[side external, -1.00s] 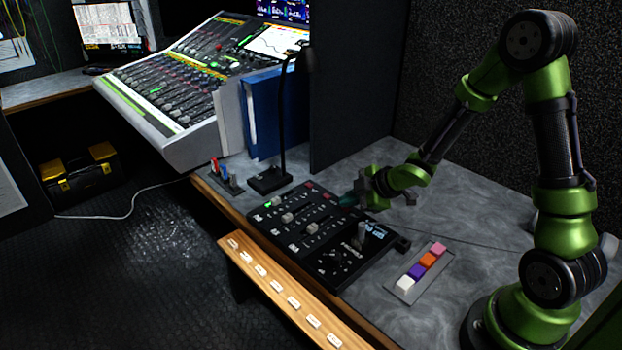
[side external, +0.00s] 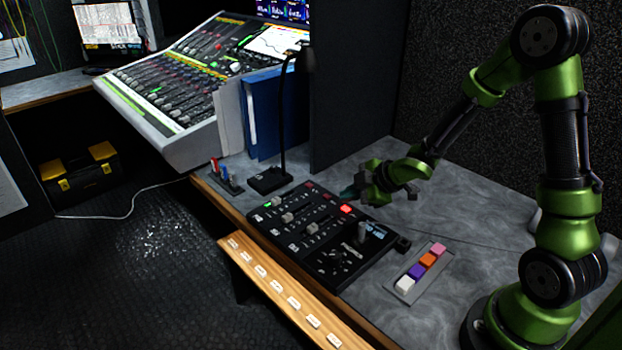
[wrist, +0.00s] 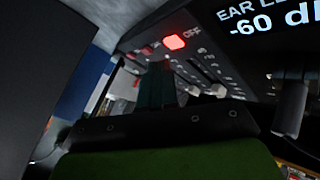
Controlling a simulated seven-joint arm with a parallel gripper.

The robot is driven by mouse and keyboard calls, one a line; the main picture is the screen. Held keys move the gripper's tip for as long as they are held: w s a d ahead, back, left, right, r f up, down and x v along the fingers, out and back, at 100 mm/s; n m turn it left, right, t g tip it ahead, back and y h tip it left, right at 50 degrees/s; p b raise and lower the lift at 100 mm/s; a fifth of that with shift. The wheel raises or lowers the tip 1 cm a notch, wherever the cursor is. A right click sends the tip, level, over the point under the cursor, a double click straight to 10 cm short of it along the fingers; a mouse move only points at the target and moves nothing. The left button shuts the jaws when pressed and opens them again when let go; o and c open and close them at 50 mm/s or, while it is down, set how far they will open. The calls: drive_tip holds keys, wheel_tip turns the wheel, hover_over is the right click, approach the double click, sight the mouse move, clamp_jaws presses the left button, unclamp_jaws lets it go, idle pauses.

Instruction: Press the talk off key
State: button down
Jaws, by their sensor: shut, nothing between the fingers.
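The black control panel (side external: 310,235) lies on the grey desk, with sliders and a row of small keys along its far edge. One key (side external: 346,209) glows bright red; in the wrist view this lit key (wrist: 175,42) has the word OFF beside it. My gripper (side external: 349,193) is shut and empty, its tip just above and behind the lit key, apparently apart from it. In the wrist view the dark green fingers (wrist: 155,85) are together below the lit key. Any label before OFF is not readable.
A lever (side external: 362,231) stands on the panel's right part; in the wrist view a display (wrist: 265,22) reads -60. A strip of coloured buttons (side external: 418,272) lies to the right. A gooseneck stand (side external: 282,125) and dark partition (side external: 350,90) rise behind. Desk behind my gripper is clear.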

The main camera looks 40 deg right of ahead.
sight(350, 212)
drive_tip(key=shift+r, duration=0.1)
wheel_tip(350, 212, up, 6)
drive_tip(key=shift+f, duration=0.1)
idle(0.4)
drive_tip(key=shift+d, duration=0.1)
drive_tip(key=s+d+r+m+g+h, duration=0.3)
drive_tip(key=s+d+m+h, duration=0.25)
drive_tip(key=s+m, duration=0.35)
drive_tip(key=s+a+r+m+y, duration=0.2)
drive_tip(key=s+a+r+m, duration=0.1)
drive_tip(key=s+a+r, duration=0.2)
drive_tip(key=s+a+r+m+t+y, duration=0.1)
drive_tip(key=s+a+r+m+y, duration=0.2)
drive_tip(key=s+a+r, duration=0.2)
drive_tip(key=a, duration=0.3)
drive_tip(key=shift+a, duration=0.4)
